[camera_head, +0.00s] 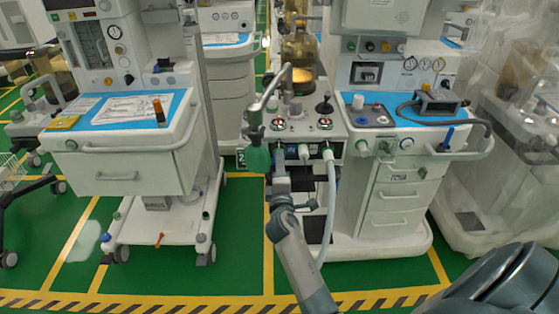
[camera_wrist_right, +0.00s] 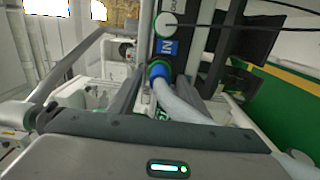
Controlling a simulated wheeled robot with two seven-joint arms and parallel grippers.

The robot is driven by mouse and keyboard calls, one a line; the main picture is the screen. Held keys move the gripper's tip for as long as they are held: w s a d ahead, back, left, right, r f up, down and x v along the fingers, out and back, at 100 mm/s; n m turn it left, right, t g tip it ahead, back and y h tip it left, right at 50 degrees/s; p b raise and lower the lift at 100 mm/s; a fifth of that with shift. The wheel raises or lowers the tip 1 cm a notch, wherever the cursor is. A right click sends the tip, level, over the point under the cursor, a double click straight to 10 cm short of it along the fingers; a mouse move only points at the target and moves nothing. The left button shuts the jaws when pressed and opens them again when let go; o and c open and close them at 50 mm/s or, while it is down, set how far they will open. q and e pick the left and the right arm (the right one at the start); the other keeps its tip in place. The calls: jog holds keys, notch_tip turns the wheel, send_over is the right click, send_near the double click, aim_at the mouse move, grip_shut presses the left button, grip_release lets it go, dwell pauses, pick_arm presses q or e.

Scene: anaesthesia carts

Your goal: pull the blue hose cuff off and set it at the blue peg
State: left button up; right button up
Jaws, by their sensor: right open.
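The blue hose cuff (camera_wrist_right: 157,70) shows in the right wrist view, seated at a port below a blue "IN" label (camera_wrist_right: 168,47). A pale hose (camera_wrist_right: 180,102) runs from it toward the lower right. My right gripper (camera_wrist_right: 161,78) is open, with one finger on each side of the cuff and hose; I cannot tell whether they touch. In the head view my right gripper (camera_head: 280,160) is at the left port of the middle machine and hides the cuff. A small blue upright peg (camera_head: 448,136) stands at the right cart's front edge. My left gripper is not in view.
A white corrugated hose (camera_head: 330,200) hangs from the right port, close beside my right gripper. A green bag (camera_head: 257,160) hangs just left of it. The left cart (camera_head: 125,150) stands apart. The right cart's drawers (camera_head: 391,195) are shut. Green floor lies in front.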

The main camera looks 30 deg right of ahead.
jog(key=shift+x, duration=0.8)
jog(key=shift+w+d, duration=0.15)
jog(key=shift+w, duration=0.1)
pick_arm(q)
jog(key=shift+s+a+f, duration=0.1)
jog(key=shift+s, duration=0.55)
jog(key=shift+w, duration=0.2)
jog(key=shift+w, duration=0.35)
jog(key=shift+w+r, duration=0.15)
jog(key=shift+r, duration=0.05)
